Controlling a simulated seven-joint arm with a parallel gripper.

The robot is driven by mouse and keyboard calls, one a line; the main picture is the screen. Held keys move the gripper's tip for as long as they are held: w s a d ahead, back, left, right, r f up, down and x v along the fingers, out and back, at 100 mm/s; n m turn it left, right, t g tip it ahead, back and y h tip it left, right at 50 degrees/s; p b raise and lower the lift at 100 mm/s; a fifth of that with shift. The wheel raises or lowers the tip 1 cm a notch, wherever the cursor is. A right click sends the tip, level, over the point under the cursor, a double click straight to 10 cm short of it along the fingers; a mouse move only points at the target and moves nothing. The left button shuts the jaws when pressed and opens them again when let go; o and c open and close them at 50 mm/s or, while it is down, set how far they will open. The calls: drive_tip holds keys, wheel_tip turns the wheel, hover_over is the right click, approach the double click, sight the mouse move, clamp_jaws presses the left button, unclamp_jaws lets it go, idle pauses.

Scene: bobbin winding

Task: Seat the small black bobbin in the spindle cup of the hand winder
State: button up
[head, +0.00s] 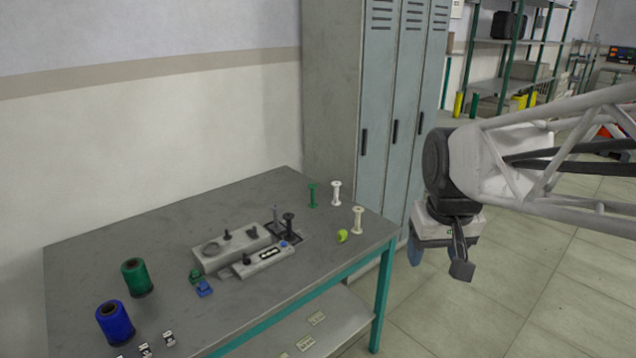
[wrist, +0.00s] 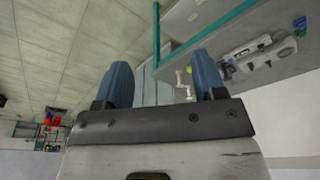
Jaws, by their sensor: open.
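The hand winder (head: 228,250) is a grey block unit with black knobs, sitting in the middle of the table; it also shows at the upper right of the wrist view (wrist: 255,50). What looks like the small black bobbin (head: 288,221) stands upright on a dark plate at the winder's right end, beside a thin dark post. I cannot clearly pick out the spindle cup. My gripper (head: 438,262) hangs beyond the table's right edge, over the floor, well apart from the bobbin. In the wrist view its two blue fingers (wrist: 165,78) are spread with nothing between them.
A green bobbin (head: 312,195), a white one (head: 336,193) and a cream one (head: 358,219) stand near the right edge, by a yellow-green object (head: 342,236). Green (head: 137,278) and blue (head: 115,322) thread spools stand front left. Lockers (head: 385,110) rise behind.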

drive_tip(key=w+a+n, duration=0.1)
drive_tip(key=w+a, duration=0.2)
drive_tip(key=w, duration=0.5)
drive_tip(key=w+a+n, duration=0.1)
drive_tip(key=w+a, duration=0.2)
drive_tip(key=w, duration=0.5)
drive_tip(key=n+g, duration=0.2)
drive_tip(key=n, duration=0.3)
hover_over(288, 215)
drive_tip(key=f, duration=1.2)
drive_tip(key=d+f, duration=0.1)
drive_tip(key=f, duration=0.5)
drive_tip(key=shift+s+f, duration=0.35)
drive_tip(key=shift+w+a+f+n, duration=0.3)
drive_tip(key=shift+a+f, duration=0.1)
drive_tip(key=shift+f, duration=0.25)
drive_tip(key=shift+f, duration=3.55)
